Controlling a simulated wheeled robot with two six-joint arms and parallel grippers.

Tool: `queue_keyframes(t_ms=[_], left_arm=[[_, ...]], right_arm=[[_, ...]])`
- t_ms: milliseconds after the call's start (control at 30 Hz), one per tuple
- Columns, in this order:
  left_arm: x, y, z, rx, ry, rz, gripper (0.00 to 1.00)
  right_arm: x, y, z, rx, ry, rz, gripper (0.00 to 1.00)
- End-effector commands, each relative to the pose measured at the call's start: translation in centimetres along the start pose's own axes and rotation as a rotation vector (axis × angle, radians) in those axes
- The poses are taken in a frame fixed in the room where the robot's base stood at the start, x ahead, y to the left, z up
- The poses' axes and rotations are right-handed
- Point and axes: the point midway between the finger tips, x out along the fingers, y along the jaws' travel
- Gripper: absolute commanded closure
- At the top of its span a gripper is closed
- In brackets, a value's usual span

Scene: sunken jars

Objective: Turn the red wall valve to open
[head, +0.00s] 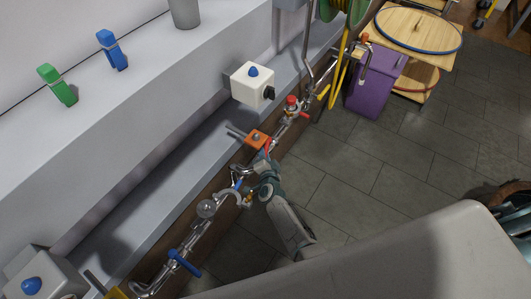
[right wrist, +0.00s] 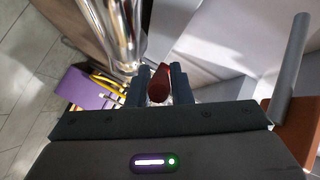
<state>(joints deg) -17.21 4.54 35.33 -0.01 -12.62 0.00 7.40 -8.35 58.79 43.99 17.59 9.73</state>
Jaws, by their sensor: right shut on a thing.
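The red valve handle (head: 267,145) is on the metal pipe along the wall, beside an orange block, in the middle of the head view. My right gripper (head: 262,162) is at this handle. In the right wrist view the red handle (right wrist: 160,80) sits between the two dark fingers, which are shut on it. My gripper hides part of the valve and pipe in the head view. My left gripper is not in view.
The pipe run also carries a blue handle (head: 183,263), a round gauge (head: 206,208) and a red knob (head: 291,101). A white box with a blue button (head: 253,72) juts from the wall above. A purple bin (head: 376,80) stands beyond. The tiled floor (head: 370,150) is clear.

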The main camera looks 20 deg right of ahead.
Motion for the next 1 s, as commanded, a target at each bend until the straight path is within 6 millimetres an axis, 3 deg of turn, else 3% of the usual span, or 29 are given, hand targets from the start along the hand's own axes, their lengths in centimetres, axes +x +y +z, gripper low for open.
queue_keyframes(t_ms=[467,500,600,1000], left_arm=[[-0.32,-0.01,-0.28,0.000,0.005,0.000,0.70],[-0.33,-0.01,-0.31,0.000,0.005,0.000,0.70],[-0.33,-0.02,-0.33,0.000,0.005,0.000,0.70],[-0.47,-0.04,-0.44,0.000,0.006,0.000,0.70]], right_arm=[[0.03,-0.01,0.12,0.003,0.009,0.006,1.00],[0.03,-0.01,0.12,0.003,0.009,0.006,0.77],[0.03,-0.01,0.10,0.003,0.009,0.006,0.59],[-0.04,-0.15,0.05,0.002,0.009,0.006,0.59]])
